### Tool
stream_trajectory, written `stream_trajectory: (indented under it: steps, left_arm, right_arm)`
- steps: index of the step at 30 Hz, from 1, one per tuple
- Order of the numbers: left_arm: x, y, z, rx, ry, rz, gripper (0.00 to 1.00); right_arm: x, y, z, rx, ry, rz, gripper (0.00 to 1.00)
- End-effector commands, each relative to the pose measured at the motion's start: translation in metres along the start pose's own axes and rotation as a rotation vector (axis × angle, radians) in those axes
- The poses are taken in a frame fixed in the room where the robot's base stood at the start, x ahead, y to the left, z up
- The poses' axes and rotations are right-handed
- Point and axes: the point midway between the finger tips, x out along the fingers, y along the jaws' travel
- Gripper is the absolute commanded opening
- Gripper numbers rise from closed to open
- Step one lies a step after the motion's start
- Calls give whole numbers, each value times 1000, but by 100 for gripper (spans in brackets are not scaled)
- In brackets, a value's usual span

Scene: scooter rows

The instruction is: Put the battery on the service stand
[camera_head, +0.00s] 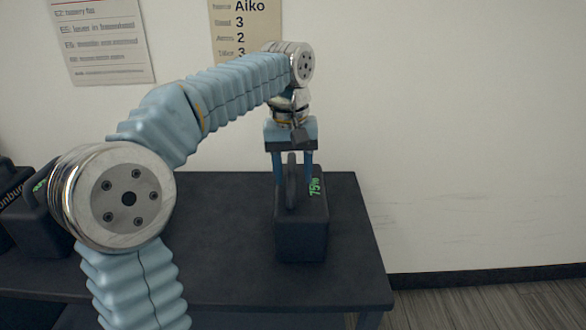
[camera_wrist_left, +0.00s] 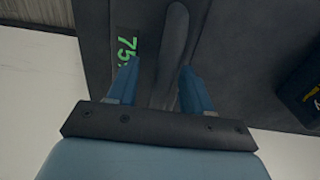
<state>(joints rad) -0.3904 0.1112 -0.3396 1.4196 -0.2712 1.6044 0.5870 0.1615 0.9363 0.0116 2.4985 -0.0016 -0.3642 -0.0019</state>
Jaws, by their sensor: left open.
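A dark battery (camera_head: 301,230) with a handle on top and a green 75% display stands on a dark table near its right end. My left gripper (camera_head: 292,172) is above the battery, pointing down, with its fingers on either side of the handle. In the left wrist view the open fingers (camera_wrist_left: 158,82) straddle the dark handle (camera_wrist_left: 174,48), with gaps between. The battery's green display shows beside the left finger there. My right gripper is out of view. I cannot tell whether the table is the service stand.
The dark table (camera_head: 225,275) has clear surface left and right of the battery. Other dark batteries (camera_head: 30,215) stand at the far left, partly behind my arm. Another dark block (camera_wrist_left: 303,85) shows at the right in the left wrist view. A wall with posters (camera_head: 100,40) is behind.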

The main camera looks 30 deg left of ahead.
Motion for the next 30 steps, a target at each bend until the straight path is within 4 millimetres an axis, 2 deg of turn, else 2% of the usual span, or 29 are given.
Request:
stream_trajectory:
  steps: [5, 15, 18, 23, 30]
  left_arm:
    - [-12, 0, 0, 0, 1, 0, 50]
    - [-89, 1, -1, -1, 2, 1, 50]
    - [-106, 0, -1, -1, 0, 0, 50]
    - [-120, 0, -1, -1, 0, 0, 50]
    - [-121, 0, 0, 0, -1, 0, 50]
  right_arm:
    - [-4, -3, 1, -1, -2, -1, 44]
    - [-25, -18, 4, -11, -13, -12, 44]
    - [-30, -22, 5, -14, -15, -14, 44]
    - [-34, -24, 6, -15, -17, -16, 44]
    - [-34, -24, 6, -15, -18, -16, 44]
